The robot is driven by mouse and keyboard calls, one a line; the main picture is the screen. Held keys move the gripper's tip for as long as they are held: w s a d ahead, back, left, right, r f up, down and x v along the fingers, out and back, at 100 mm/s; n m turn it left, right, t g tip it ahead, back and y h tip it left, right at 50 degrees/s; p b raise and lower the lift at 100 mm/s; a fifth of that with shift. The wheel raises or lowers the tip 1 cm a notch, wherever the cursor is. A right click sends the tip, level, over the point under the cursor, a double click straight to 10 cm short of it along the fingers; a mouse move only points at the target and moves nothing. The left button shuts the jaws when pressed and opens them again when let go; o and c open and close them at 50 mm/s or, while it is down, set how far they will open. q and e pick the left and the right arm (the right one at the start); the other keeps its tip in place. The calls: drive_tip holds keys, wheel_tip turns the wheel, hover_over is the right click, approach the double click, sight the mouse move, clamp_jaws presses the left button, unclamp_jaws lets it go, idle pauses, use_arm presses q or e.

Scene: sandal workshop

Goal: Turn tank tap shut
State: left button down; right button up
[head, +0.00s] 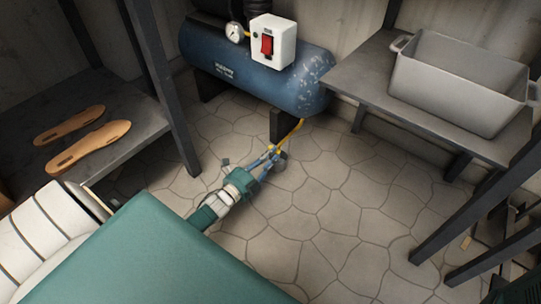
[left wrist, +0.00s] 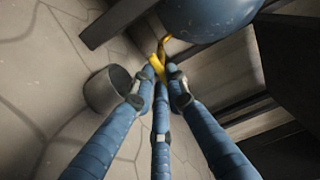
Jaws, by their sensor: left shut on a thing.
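The blue tank (head: 255,80) stands at the back on dark feet, with a gauge and a red-switched box on top. A yellow tap part (head: 293,132) reaches from its underside down toward my left gripper (head: 273,153). In the left wrist view the fingers of my left gripper (left wrist: 158,74) are closed around the yellow piece (left wrist: 156,66), just below the tank (left wrist: 205,15). The fingertips hide part of it, and I cannot tell how far the tap is turned. My right gripper is in neither view.
A grey cylinder (left wrist: 107,90) stands on the floor beside the fingers. A grey bin (head: 455,90) sits on the right bench (head: 365,75). Sandal soles (head: 90,147) lie on the left shelf (head: 130,110). Dark posts stand on both sides. The middle floor is clear.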

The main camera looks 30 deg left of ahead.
use_arm(q)
drive_tip(key=shift+d+f, duration=0.1)
drive_tip(key=c, duration=1.7)
unclamp_jaws()
drive_tip(key=shift+c, duration=0.2)
drive_tip(key=s+a, duration=0.1)
drive_tip(key=s, duration=1.1)
